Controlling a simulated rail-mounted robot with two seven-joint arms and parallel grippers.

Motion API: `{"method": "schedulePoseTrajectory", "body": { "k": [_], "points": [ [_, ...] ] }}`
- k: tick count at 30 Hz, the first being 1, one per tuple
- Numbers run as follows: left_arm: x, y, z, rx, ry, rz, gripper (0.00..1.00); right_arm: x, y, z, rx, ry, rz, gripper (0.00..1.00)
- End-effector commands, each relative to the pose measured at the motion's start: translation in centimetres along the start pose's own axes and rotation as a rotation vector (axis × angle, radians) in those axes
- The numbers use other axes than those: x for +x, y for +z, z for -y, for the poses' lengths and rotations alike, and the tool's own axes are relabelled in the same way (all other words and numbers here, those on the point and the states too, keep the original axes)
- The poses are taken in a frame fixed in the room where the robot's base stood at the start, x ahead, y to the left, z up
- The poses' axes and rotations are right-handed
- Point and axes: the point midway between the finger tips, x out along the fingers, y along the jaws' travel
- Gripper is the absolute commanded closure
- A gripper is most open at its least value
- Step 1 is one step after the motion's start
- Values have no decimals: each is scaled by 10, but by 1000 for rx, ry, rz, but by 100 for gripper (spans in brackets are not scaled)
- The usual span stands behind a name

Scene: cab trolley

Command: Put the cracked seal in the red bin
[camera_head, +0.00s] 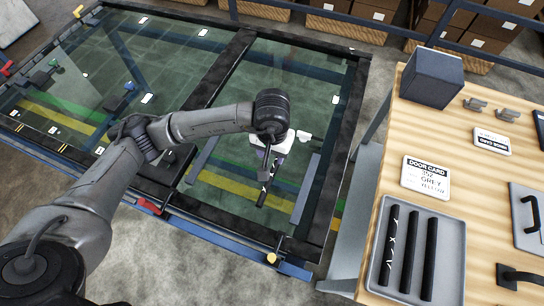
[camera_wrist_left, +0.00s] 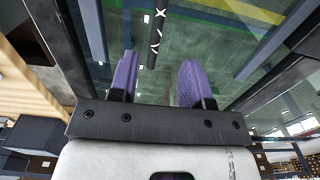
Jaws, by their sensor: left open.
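A thin black seal strip with white marks (camera_head: 264,190) shows under my left gripper, over the glass door panel (camera_head: 225,150). My left gripper (camera_head: 270,163) is above it, pointing down. In the left wrist view the marked strip (camera_wrist_left: 155,38) lies ahead, in line with the gap between the purple fingers of my left gripper (camera_wrist_left: 158,68), which are open. I cannot tell whether the strip touches the glass. A grey tray (camera_head: 452,262) on the wooden table holds three black strips; the leftmost (camera_head: 388,243) has white marks. No red bin is visible. My right gripper is not in view.
The wooden table (camera_head: 385,165) at right carries a dark box (camera_head: 430,78), a "DOOR CARD" sign (camera_head: 426,178), metal clips (camera_head: 490,108) and black handles (camera_head: 527,215). The black door frame (camera_head: 215,75) borders the glass. Cartons stand at the back.

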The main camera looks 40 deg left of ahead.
Motion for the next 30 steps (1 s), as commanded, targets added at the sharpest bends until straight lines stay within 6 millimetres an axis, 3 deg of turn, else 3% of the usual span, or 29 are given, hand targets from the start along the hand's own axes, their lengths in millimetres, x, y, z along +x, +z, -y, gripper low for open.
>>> {"method": "schedulePoseTrajectory", "body": {
  "k": [6,17,25,28,30],
  "points": [
    [-12,0,0,0,1,0,56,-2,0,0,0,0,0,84],
    [-13,0,0,0,1,0,56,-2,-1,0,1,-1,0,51],
    [-15,3,-4,-2,23,10,56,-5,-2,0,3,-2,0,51],
    [-24,16,-24,-20,123,52,56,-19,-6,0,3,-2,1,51],
    [-36,33,-47,-54,252,116,56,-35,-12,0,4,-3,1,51]
  ]
}}
